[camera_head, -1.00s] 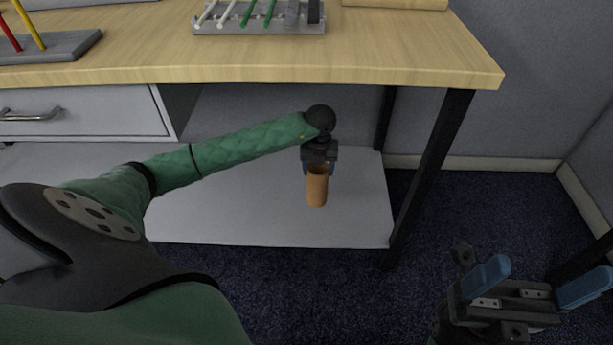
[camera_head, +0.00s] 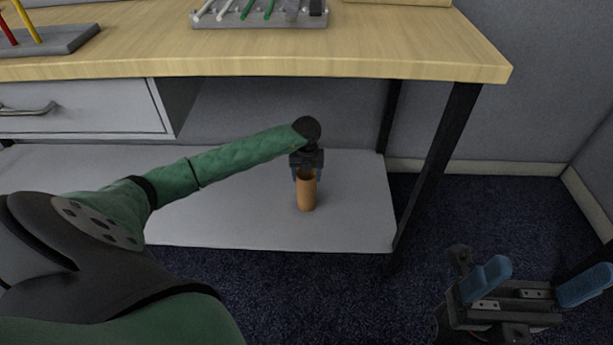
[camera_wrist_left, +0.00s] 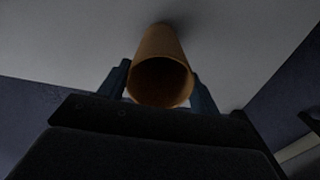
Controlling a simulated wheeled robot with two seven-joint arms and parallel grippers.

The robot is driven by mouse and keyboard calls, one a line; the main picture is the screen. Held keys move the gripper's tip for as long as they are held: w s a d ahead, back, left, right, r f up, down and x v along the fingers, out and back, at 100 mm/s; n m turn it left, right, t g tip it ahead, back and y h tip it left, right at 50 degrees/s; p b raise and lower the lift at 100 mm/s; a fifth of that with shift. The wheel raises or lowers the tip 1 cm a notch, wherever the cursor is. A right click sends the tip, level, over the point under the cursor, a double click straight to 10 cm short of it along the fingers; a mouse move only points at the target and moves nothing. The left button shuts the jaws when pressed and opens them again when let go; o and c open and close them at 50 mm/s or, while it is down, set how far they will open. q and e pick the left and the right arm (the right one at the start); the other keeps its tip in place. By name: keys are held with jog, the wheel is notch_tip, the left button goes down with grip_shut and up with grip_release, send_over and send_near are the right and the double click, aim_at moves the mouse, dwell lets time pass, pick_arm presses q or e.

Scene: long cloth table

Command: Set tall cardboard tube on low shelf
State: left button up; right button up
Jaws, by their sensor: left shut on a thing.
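The cardboard tube (camera_head: 306,195) is brown and upright, with its open top facing up. My left gripper (camera_head: 306,175) is shut on its upper part, one blue finger at each side. The tube is over the grey low shelf (camera_head: 225,215) under the desk; its lower end looks at or very near the shelf surface, and I cannot tell if it touches. In the left wrist view the tube (camera_wrist_left: 162,70) stands between the dark fingers, against the pale shelf (camera_wrist_left: 70,40). My right gripper (camera_head: 530,285) is open and empty over the carpet at the lower right.
The wooden desk top (camera_head: 350,55) overhangs the shelf. A black desk leg (camera_head: 440,165) stands at the shelf's right end. A drawer (camera_head: 80,108) hangs at the left. Racks with coloured rods (camera_head: 260,15) sit on the desk. The shelf left of the tube looks clear.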

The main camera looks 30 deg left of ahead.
pick_arm(q)
jog(key=o, duration=1)
jog(key=shift+o, duration=1.1)
jog(key=shift+r, duration=0.1)
notch_tip(320, 180, up, 7)
jog(key=p, duration=0.2)
jog(key=shift+r, duration=0.2)
